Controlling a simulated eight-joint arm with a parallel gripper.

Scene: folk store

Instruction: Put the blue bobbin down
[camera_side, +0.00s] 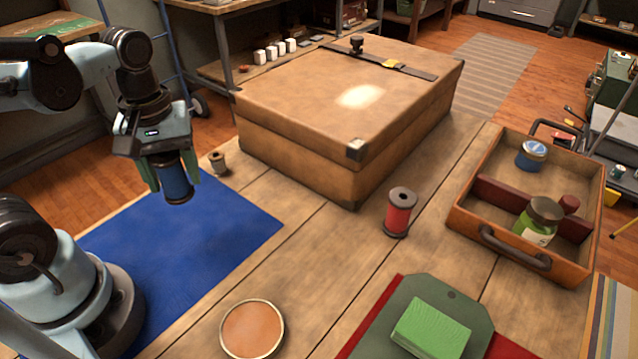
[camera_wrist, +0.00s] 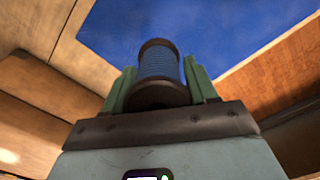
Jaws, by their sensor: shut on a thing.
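The blue bobbin (camera_side: 175,181) is upright between the green fingers of my gripper (camera_side: 174,178) in the side view. My gripper is shut on it and holds it in the air, over or near the far edge of the blue mat (camera_side: 190,250). In the wrist view the bobbin (camera_wrist: 158,72), with dark ends and blue thread, sits between the two green fingers (camera_wrist: 160,85). The blue mat (camera_wrist: 200,25) shows beyond it. I cannot tell the exact height of the bobbin above the table.
A large tan case (camera_side: 290,110) stands behind, with a small spool (camera_side: 218,164) near it. A red bobbin (camera_side: 399,212) stands on the table. A wooden tray (camera_side: 470,225) holds jars. A round orange-brown disc (camera_side: 252,329) and a green block (camera_side: 431,328) lie in front. The mat is clear.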

